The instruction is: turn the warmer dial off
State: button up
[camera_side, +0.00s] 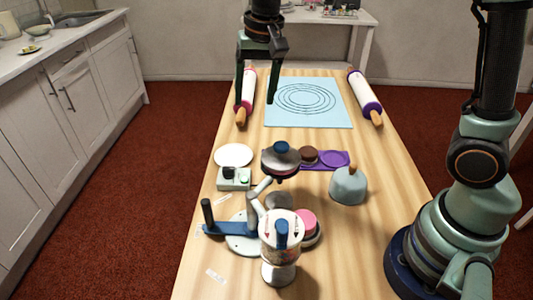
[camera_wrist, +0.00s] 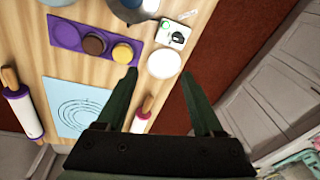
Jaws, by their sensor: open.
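The warmer box (camera_side: 234,184) is a small pale green block with a black dial (camera_side: 229,172) on top, left of the table's middle. A white round plate (camera_side: 233,155) lies just behind it. In the wrist view the box (camera_wrist: 166,38), its black dial (camera_wrist: 178,38) and the white plate (camera_wrist: 163,64) show near the top. I cannot read the dial's setting. My gripper (camera_side: 256,103) is open and empty, pointing down over the far part of the table by the blue mat. It is apart from the dial. Its fingers (camera_wrist: 158,74) show spread in the wrist view.
Rolling pins (camera_side: 246,96) (camera_side: 364,96) flank the blue mat (camera_side: 330,113).

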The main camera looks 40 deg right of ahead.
aim_at(228, 168)
jog(key=w+a+f+m+g, duration=0.25)
jog(key=w+a+f, duration=0.25)
jog(key=f, duration=0.3)
jog(key=shift+m+t, duration=0.25)
jog(key=shift+t, duration=0.1)
notch_tip(228, 168, down, 12)
jog(key=shift+a+r, duration=0.15)
jog(key=shift+r, duration=0.05)
grip_shut()
